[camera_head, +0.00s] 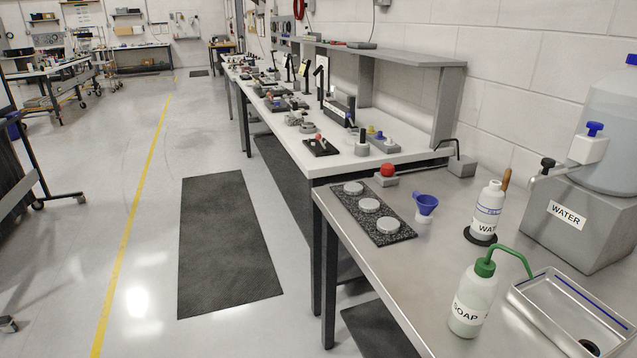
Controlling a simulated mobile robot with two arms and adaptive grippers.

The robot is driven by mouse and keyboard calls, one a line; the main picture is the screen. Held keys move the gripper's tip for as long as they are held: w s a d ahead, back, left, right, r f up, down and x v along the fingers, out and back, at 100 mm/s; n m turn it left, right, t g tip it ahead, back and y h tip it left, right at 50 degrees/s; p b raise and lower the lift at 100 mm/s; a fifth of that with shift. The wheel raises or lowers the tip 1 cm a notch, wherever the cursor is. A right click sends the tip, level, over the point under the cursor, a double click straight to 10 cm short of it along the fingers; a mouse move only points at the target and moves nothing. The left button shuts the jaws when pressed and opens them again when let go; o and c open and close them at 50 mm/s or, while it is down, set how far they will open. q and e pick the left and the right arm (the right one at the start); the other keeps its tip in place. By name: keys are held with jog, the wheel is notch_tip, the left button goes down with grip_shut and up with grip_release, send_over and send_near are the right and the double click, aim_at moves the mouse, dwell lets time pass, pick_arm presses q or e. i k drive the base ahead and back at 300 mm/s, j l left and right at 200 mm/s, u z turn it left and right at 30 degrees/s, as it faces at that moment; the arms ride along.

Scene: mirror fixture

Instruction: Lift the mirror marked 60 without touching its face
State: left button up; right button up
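No mirror with a readable 60 mark can be made out. Several small dark upright fixtures stand on the white-topped bench (345,160), one of them a black post (320,85); they are too small to tell whether any holds a mirror. Three round pale discs (368,205) lie in a row on a speckled dark board on the near steel table (400,260); no marks on them can be read. Neither of my grippers is in view.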

aim_at(368, 205)
jog(key=i+j+u, duration=0.15)
jog(key=u, duration=0.2)
jog(key=i+u, duration=0.2)
jog(key=u, duration=0.15)
jog(key=i+j+u, duration=0.1)
jog(key=u, duration=0.25)
jog(key=i, duration=2.25)
jog(key=i+z, duration=0.15)
jog(key=i, duration=0.45)
jog(key=i+j+z, duration=0.15)
jog(key=i, duration=0.45)
jog(key=i+j+z, duration=0.1)
jog(key=i, duration=0.5)
jog(key=j+z, duration=0.1)
jog(key=z, duration=2.25)
jog(key=i+j, duration=0.05)
jog(key=j, duration=0.05)
